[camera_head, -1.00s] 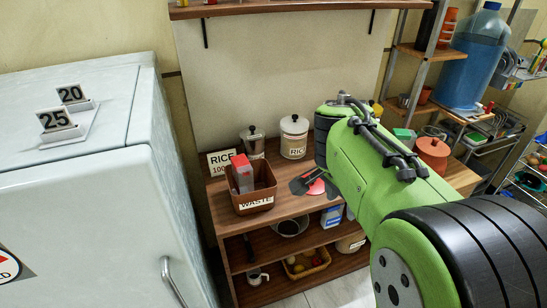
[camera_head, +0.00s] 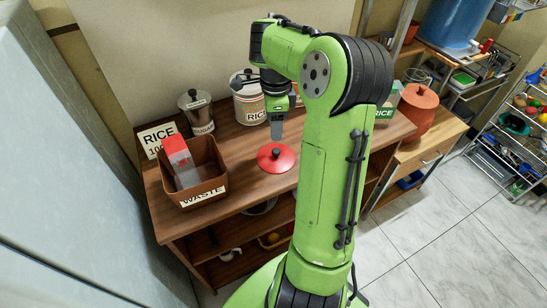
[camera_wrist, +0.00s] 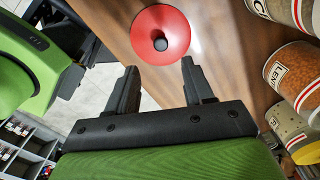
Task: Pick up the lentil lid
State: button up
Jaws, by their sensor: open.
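The lentil lid is a red disc with a black knob. It lies on the wooden counter, knob up, in the head view (camera_head: 269,164) and at the top of the wrist view (camera_wrist: 145,28). My gripper (camera_head: 277,137) points down just above and behind the lid in the head view. In the wrist view my gripper (camera_wrist: 159,68) is open and empty, with its two fingers apart and the knob between and beyond their tips. The fingers appear clear of the lid. A jar labelled LEN... (camera_wrist: 296,80), partly cut off, stands to the right without a visible lid.
A brown WASTE bin (camera_head: 206,184) with a red and grey carton stands left on the counter (camera_head: 240,195). A RICE canister (camera_head: 249,108) and a SUGAR canister (camera_head: 197,115) stand behind. A terracotta pot (camera_head: 417,112) is at right. The counter around the lid is mostly clear.

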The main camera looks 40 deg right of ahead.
jog(key=b, duration=0.1)
send_over(276, 150)
notch_tip(276, 150, down, 4)
jog(key=shift+w+f, duration=0.1)
jog(key=shift+f, duration=0.15)
notch_tip(276, 150, down, 6)
jog(key=shift+r+b, duration=0.1)
jog(key=shift+b, duration=1.05)
jog(key=shift+c, duration=0.5)
grip_shut()
